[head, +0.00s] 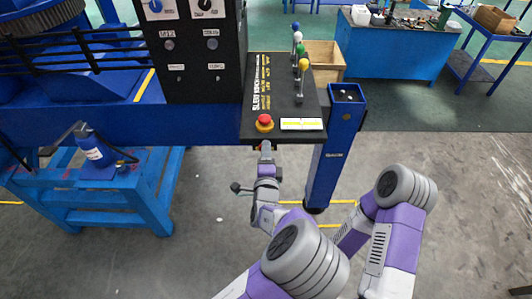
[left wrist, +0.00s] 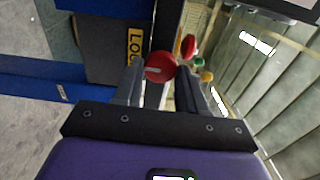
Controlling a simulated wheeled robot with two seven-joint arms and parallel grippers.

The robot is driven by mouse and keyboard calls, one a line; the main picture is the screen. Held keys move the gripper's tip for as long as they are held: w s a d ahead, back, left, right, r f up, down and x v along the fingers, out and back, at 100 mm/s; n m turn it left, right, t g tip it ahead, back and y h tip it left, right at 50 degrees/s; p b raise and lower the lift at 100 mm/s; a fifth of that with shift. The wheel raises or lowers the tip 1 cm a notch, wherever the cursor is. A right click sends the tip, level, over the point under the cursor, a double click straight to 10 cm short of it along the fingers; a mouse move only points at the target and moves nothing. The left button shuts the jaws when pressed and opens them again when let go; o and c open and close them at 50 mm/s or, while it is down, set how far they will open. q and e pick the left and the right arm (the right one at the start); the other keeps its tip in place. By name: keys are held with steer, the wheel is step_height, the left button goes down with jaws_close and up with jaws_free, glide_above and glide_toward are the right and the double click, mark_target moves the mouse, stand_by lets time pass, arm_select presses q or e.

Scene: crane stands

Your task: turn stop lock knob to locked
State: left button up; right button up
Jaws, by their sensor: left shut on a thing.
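The stop lock knob (left wrist: 160,66) is a red disc with a pale pointer line, seen in the left wrist view between my fingers. The pointer lies roughly sideways in that picture. A yellow label (left wrist: 132,45) with black letters reading "LOC" is beside it, partly cut off from sight. My left gripper (left wrist: 159,74) is shut on the knob. In the head view my left gripper (head: 265,148) is at the front edge of the control panel, below the red mushroom button; the knob is mostly hidden there. My right gripper is not in view.
The black control panel (head: 256,92) carries the red mushroom button (head: 264,121), a yellow-white label (head: 301,124) and several coloured levers (head: 301,65). A blue post (head: 335,150) stands just right of my left gripper. A blue stand (head: 110,195) is at left. Floor at right is open.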

arm_select(q)
steer(key=o, duration=1)
steer(key=shift+s, duration=0.1)
steer(key=s, duration=0.7)
steer(key=shift+s+b, duration=0.2)
steer(key=shift+b, duration=0.15)
